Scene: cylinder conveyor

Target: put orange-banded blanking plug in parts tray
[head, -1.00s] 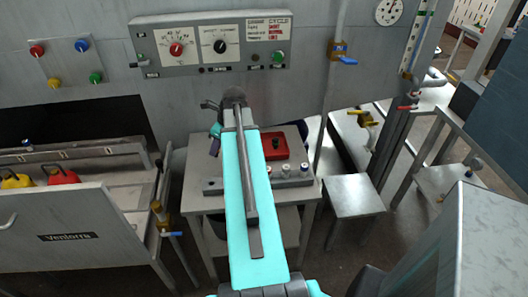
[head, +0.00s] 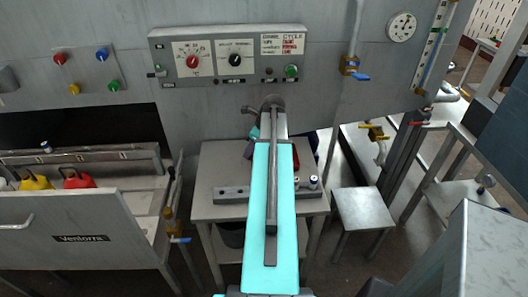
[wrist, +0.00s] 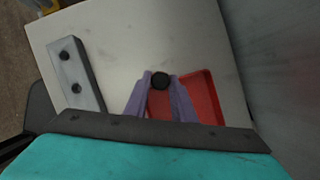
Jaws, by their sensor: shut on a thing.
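My gripper (wrist: 162,88) has purple fingers and is shut on a dark, round-topped plug (wrist: 160,80), seen end-on in the wrist view. No orange band shows on it from here. The red parts tray (wrist: 200,94) lies on the table just behind and right of the fingers, partly hidden by them; the plug appears over its left edge, height unclear. In the head view my arm hides most of the tray, with a red sliver (head: 296,157) showing at its right. One purple finger (head: 249,149) shows left of the arm; the plug is hidden there.
A grey holder bar (head: 232,193) runs along the table's front, with holes at its left and small cylinders (head: 313,182) at its right end. It also shows in the wrist view (wrist: 74,62). A machine panel (head: 230,55) stands behind the table. A small metal stand (head: 362,210) is at right.

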